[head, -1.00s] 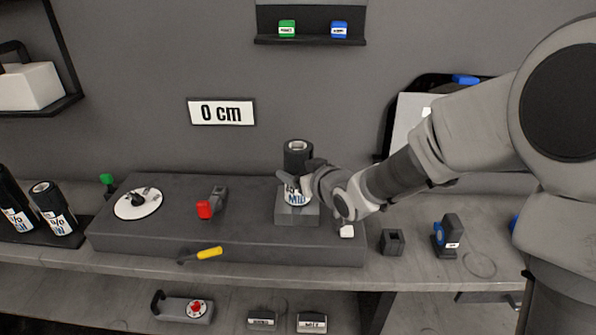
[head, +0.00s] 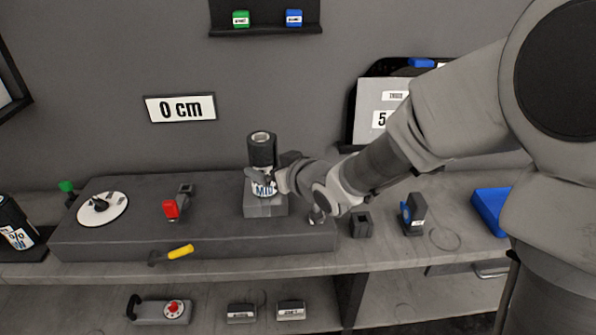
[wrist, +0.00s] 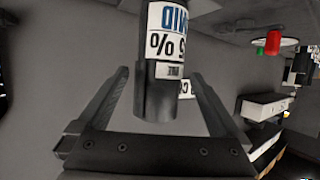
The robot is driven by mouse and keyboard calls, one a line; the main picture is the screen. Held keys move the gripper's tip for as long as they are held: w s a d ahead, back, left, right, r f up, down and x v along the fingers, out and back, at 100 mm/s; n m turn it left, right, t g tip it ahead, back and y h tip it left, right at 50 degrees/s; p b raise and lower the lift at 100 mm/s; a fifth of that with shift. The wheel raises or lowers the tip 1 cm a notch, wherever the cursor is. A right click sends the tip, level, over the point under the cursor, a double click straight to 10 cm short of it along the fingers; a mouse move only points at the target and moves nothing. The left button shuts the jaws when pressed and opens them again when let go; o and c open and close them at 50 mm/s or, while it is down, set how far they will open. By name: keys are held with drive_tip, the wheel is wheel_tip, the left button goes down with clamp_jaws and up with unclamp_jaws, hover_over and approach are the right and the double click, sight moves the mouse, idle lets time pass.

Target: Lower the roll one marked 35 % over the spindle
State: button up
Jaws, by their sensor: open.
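The dark roll (head: 262,152) stands upright on a grey block (head: 265,207) at the right part of the long bench unit. Its white label reads MID in blue; in the wrist view the roll (wrist: 156,105) shows upside down, with "5 %" readable and the digit before it hidden. The spindle is not visible, so I cannot tell how far the roll sits over it. My gripper (head: 266,178) is at the roll's label from the right. In the wrist view my gripper (wrist: 160,78) is open, one finger on each side of the roll, with gaps visible.
Another labelled roll (head: 14,228) stands far left. A small dark holder (head: 361,224), a blue-and-grey device (head: 413,214) and a blue tray (head: 490,212) are right.

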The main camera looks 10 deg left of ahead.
drive_tip(key=v, duration=1.3)
drive_tip(key=d+r+m+t+h+p, duration=0.1)
drive_tip(key=d+r+m+h, duration=0.25)
drive_tip(key=d, duration=0.45)
drive_tip(key=d+r+m+t+h+p, duration=0.1)
drive_tip(key=d+r+m+h+p, duration=0.1)
drive_tip(key=d+h, duration=0.45)
drive_tip(key=s+d+m+g, duration=0.1)
drive_tip(key=s+d+g, duration=0.2)
drive_tip(key=s, duration=0.4)
drive_tip(key=s+d+m+g+p, duration=0.1)
drive_tip(key=s+d+m+g, duration=0.1)
drive_tip(key=s, duration=0.6)
drive_tip(key=shift+d+r+g+y, duration=0.35)
drive_tip(key=shift+d+g+y, duration=0.05)
drive_tip(key=shift+d+g, duration=0.2)
